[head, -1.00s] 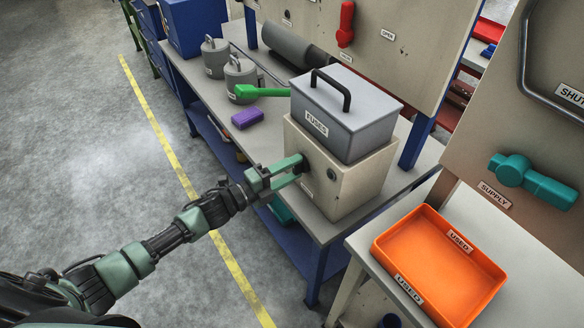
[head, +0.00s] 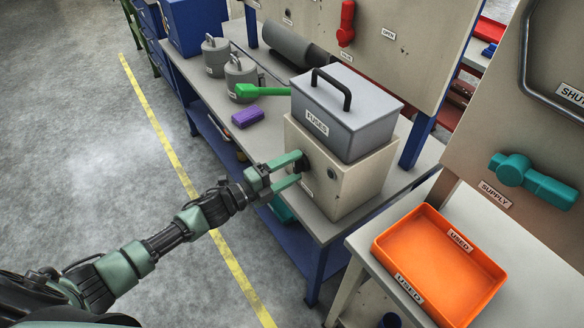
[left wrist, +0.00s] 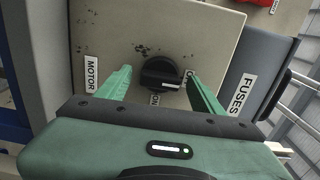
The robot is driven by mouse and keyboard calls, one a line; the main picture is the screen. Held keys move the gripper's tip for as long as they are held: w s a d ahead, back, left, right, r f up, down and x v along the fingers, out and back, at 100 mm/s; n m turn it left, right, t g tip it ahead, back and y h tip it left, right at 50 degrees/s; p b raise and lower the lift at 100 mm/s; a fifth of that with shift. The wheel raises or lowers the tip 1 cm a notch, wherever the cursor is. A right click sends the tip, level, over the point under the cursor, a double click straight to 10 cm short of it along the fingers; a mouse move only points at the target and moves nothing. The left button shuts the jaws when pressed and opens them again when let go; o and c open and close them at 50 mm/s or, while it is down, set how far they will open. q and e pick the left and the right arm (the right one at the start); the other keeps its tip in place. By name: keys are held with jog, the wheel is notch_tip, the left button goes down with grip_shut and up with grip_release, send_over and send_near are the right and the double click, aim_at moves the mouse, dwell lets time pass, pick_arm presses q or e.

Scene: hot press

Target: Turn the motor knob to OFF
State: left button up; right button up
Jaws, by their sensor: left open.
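The motor knob (left wrist: 160,72) is black with a white mark and sits on the beige box face. It shows in the head view (head: 303,162) partly behind my fingers. The white mark points to the picture's right. My left gripper (head: 296,169) is open, its fingers on either side of the knob. Contact cannot be told. My right gripper is not in view.
A grey FUSES box (head: 345,115) rests on the beige box (head: 350,185). A green-handled item (head: 262,91), a purple block (head: 247,117) and grey canisters (head: 240,75) stand on the bench left of it. An orange USED tray (head: 440,265) lies at right. The floor at left is clear.

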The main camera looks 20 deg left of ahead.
pick_arm(q)
jog(key=b+v, duration=0.1)
jog(key=v, duration=0.6)
jog(key=shift+s+a, duration=0.25)
jog(key=s+a+f+n+g+y, duration=0.1)
jog(key=s+a+f+n+y, duration=0.25)
jog(key=f, duration=0.65)
jog(key=s+a+f+n+g+y, duration=0.1)
jog(key=s+a+f+n+y, duration=0.15)
jog(key=f+n, duration=0.45)
jog(key=s+a+f+n+g+y, duration=0.1)
jog(key=s+a+f+n+y, duration=0.2)
jog(key=f, duration=0.9)
jog(key=s+d+f+n+g+y, duration=0.2)
jog(key=s+f+n+g, duration=0.4)
jog(key=s+f, duration=1.2)
jog(key=s+d+f+n+g, duration=0.1)
jog(key=s+d+g, duration=0.1)
jog(key=s, duration=0.7)
jog(key=s+d+f+n+g, duration=0.2)
jog(key=s+d, duration=0.1)
jog(key=s, duration=0.6)
jog(key=shift+d, duration=0.25)
jog(key=shift+w+n, duration=0.1)
jog(key=shift+n, duration=0.15)
